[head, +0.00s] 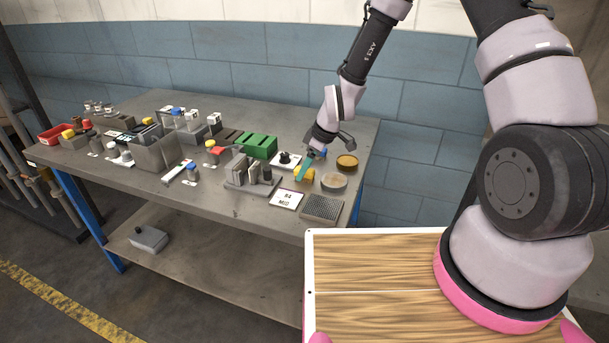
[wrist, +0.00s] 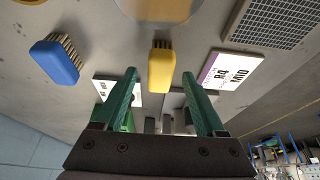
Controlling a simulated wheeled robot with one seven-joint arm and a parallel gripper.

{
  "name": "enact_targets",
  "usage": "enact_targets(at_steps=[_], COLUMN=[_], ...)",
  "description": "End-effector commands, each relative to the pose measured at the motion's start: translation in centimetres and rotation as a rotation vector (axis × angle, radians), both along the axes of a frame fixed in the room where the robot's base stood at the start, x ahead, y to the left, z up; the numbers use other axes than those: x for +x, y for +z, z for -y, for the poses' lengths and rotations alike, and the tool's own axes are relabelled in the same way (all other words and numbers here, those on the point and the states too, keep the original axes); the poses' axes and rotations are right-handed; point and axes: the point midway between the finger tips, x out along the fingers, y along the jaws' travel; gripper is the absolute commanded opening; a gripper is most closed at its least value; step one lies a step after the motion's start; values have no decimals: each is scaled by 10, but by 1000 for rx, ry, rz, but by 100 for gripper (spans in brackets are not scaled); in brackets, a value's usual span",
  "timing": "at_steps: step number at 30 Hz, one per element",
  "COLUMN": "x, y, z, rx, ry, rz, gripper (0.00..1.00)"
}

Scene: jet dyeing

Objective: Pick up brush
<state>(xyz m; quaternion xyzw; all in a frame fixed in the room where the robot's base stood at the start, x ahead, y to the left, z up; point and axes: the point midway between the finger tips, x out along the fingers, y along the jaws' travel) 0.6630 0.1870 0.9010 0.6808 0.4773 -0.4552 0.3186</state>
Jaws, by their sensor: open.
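A yellow brush (head: 304,175) lies on the workbench below my gripper in the head view. In the wrist view the yellow brush (wrist: 160,68) shows its solid yellow body and bristles at its upper end, in the gap between the fingertips. My gripper (wrist: 160,76) is open, with green fingers on either side of the brush and no clear contact. In the head view my gripper (head: 304,166) partly covers the brush. A blue brush (wrist: 54,62) with pale bristles lies to the left in the wrist view, outside the fingers. It shows partly behind my gripper in the head view (head: 321,153).
A card marked R4 MID (wrist: 230,78) and a dark grid plate (wrist: 272,20) lie right of the brush in the wrist view. Round dishes (head: 334,181) stand right of it in the head view. A green box (head: 258,146) and several blocks crowd the bench leftward.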

Motion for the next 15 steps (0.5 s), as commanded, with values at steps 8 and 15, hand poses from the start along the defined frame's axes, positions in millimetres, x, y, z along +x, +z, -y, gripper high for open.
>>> enact_targets(at_steps=[8, 15], x=[2, 2], y=[-12, -12], z=[-5, -5], rx=[0, 0], ry=[1, 1], rz=[1, 1], gripper=[72, 19])
